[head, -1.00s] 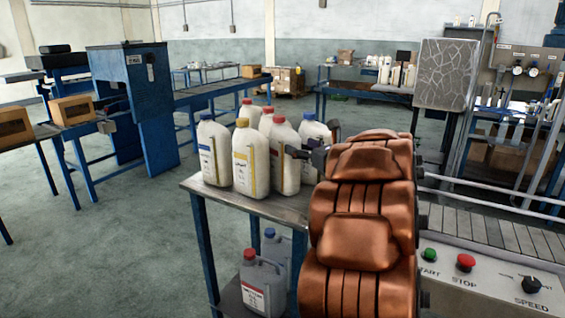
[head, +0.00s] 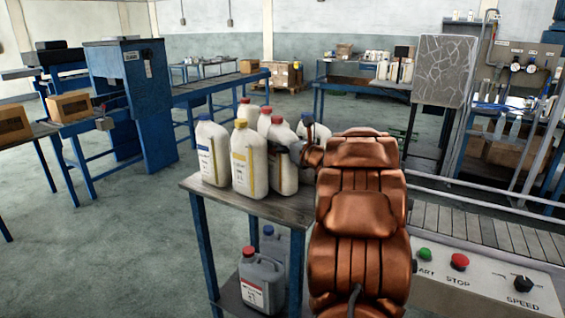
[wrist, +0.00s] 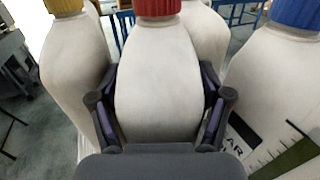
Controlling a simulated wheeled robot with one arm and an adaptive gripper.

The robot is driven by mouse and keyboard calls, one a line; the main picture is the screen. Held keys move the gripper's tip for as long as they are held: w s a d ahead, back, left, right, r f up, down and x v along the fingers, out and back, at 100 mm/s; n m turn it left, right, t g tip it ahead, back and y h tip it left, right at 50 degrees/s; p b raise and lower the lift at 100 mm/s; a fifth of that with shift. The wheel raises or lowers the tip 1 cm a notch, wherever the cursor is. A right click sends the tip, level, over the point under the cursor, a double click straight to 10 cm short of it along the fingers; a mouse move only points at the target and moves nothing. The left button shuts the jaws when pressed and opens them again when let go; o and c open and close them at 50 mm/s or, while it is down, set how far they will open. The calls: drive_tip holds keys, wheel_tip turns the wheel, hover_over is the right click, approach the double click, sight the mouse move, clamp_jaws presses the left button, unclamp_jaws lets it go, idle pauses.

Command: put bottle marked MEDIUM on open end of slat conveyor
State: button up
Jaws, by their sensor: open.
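Several white bottles with coloured caps stand on a small blue-legged table (head: 285,209). A red-capped bottle (head: 284,172) stands at the front right of the group. My gripper (wrist: 162,88) is open, with its two fingers on either side of this red-capped bottle, which also shows in the wrist view (wrist: 158,60). A yellow-capped bottle (head: 243,172) stands left of it and a blue-capped bottle (head: 320,132) right of it, partly behind my arm. Another blue-capped bottle (head: 207,160) is at the far left. The word MEDIUM is not readable on any label. The slat conveyor (head: 470,224) runs at the right.
A control panel (head: 490,290) with buttons and a knob fronts the slat conveyor. Grey jugs (head: 262,281) stand on the table's lower shelf. Neighbouring bottles stand close to both my fingers. The floor (head: 110,255) at left is open.

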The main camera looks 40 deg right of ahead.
clamp_jaws()
idle(0.7)
